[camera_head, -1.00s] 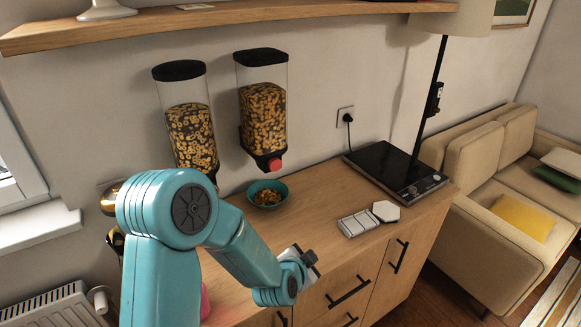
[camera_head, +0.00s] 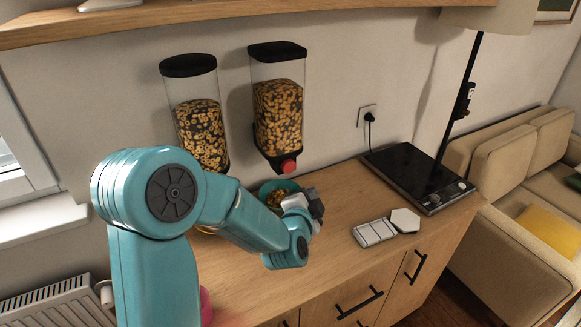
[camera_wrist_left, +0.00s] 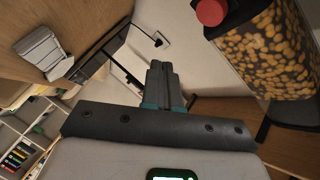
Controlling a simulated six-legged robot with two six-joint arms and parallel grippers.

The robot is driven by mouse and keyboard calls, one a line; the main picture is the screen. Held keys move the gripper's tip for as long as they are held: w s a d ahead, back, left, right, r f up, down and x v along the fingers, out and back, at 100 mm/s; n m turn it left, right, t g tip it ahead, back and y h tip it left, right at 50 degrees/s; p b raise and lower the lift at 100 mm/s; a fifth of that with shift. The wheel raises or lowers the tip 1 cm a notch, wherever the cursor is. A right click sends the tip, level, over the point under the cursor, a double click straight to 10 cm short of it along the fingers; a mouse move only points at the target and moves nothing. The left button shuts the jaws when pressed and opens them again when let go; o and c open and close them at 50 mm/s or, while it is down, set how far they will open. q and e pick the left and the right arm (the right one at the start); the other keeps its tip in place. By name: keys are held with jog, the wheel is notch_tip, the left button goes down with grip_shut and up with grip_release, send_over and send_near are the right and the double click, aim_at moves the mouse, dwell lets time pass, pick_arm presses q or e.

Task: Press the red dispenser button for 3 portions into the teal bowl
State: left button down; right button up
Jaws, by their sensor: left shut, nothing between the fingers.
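The red dispenser button (camera_head: 288,165) sits at the bottom front of the right-hand cereal dispenser (camera_head: 278,110). It also shows in the left wrist view (camera_wrist_left: 211,12), at the top right. The teal bowl (camera_head: 268,187) stands on the counter below this dispenser with some cereal in it. My arm partly hides the bowl. My left gripper (camera_head: 316,203) is shut and empty, just right of the bowl and below the button, apart from the button. In the left wrist view its shut fingers (camera_wrist_left: 162,82) point forward. My right gripper is not in view.
A second dispenser (camera_head: 200,125) hangs to the left. A white segmented tray (camera_head: 374,232) and a white hexagonal piece (camera_head: 405,220) lie on the counter (camera_head: 335,250). A black hob (camera_head: 415,178) stands at the right, and a lamp (camera_head: 462,100) beside it.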

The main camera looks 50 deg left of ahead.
aim_at(289, 166)
pick_arm(q)
jog(key=w+a, duration=0.2)
jog(key=a, duration=0.6)
jog(key=shift+w, duration=0.3)
jog(key=shift+d, duration=0.1)
dwell(1.6)
jog(key=shift+w+a+b, duration=0.1)
jog(key=shift+a+b, duration=0.25)
jog(key=shift+a, duration=0.1)
